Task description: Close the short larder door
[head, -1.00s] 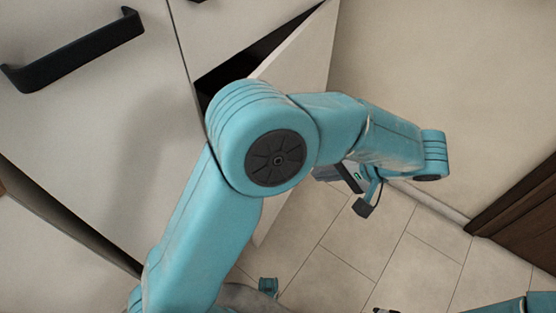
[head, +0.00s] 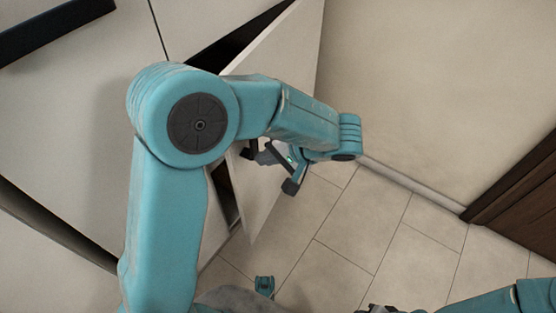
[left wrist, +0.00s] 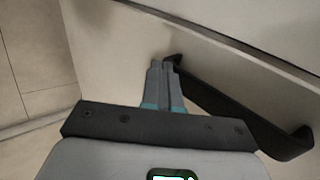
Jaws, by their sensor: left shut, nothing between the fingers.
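The short larder door (head: 288,75) is a pale panel standing ajar in the middle of the head view, with a dark gap behind its edge. In the left wrist view, its pale face (left wrist: 105,60) carries a black bar handle (left wrist: 238,115). My left gripper (left wrist: 161,66) is shut and empty, its fingertips in front of the face, close beside the handle's upper end. I cannot tell whether they touch. In the head view, the left gripper (head: 264,157) is on the outer side of the door, partly hidden by my arm. My right gripper (head: 378,308) barely shows at the bottom edge.
A pale cabinet front (head: 90,90) with a black handle (head: 50,28) fills the left. A bare wall (head: 430,70) stands behind, with dark brown wood (head: 515,190) at the right. The tiled floor (head: 345,235) is clear below the door.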

